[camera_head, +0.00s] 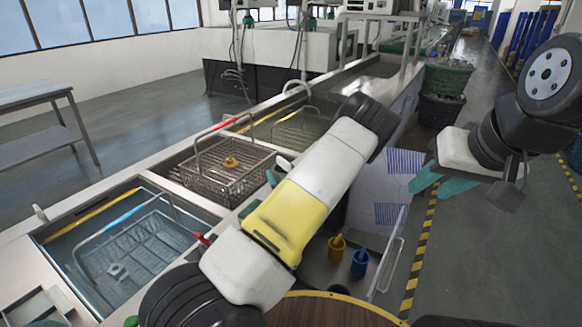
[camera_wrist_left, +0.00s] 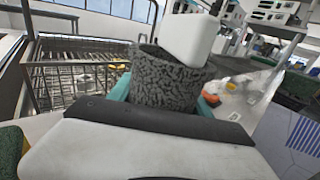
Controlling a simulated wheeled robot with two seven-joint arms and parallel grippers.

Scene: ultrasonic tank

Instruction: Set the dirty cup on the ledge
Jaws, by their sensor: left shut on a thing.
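A dark grey cup (camera_wrist_left: 168,82) with a rough, crusted surface is held in my left gripper (camera_wrist_left: 165,92); its teal fingers show on either side of it in the left wrist view. In the head view my left arm hides the cup and most of that gripper (camera_head: 273,177), beside the basket's right side. The metal rim (camera_head: 180,190) of the tank bench runs between the tanks; I cannot tell which part is the ledge. My right gripper (camera_head: 426,189) is open and empty, off to the right above the floor.
A wire basket (camera_head: 213,185) holding an orange-yellow part sits in the middle tank. Another basket (camera_head: 125,262) stands in the blue-liquid tank at left. A yellow cup (camera_head: 337,248) and a blue cup (camera_head: 359,263) stand right of my left arm. Black crates (camera_head: 440,108) stand further back.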

